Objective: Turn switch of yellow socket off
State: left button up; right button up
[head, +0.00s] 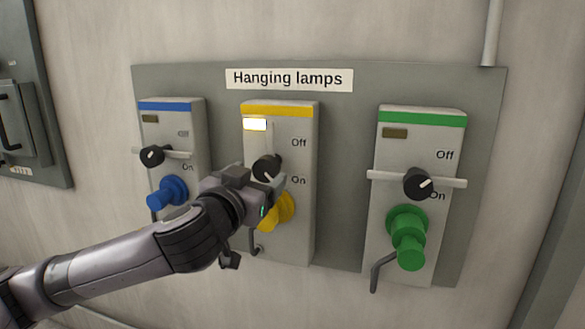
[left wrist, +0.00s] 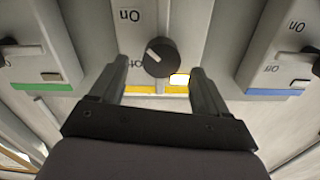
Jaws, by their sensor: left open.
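The yellow-banded socket box (head: 279,222) hangs in the middle of the panel, with its lamp window (head: 255,124) lit. Its black knob (head: 267,168) has a white mark pointing toward the On label; the knob shows again in the left wrist view (left wrist: 160,57). My left gripper (head: 258,180) is at the knob. In the left wrist view its open fingers (left wrist: 158,72) stand on either side of the knob, with gaps visible. The yellow plug (head: 284,209) below the knob is partly hidden by the gripper. My right gripper is not in view.
A blue-banded box (head: 194,160) stands at left and a green-banded box (head: 388,160) at right, both with unlit windows and bars beside their knobs. All hang on a grey panel (head: 345,160) labelled "Hanging lamps". A grey cabinet (head: 42,85) is on the far left.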

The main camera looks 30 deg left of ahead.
aim_at(263, 169)
pick_arm(q)
jog(key=shift+w+a+r, duration=0.2)
jog(key=shift+w, duration=0.25)
jog(key=p+x, duration=0.1)
jog(key=x, duration=0.3)
jog(key=shift+w, duration=0.15)
jog(key=shift+x, duration=0.9)
jog(key=shift+f, duration=0.15)
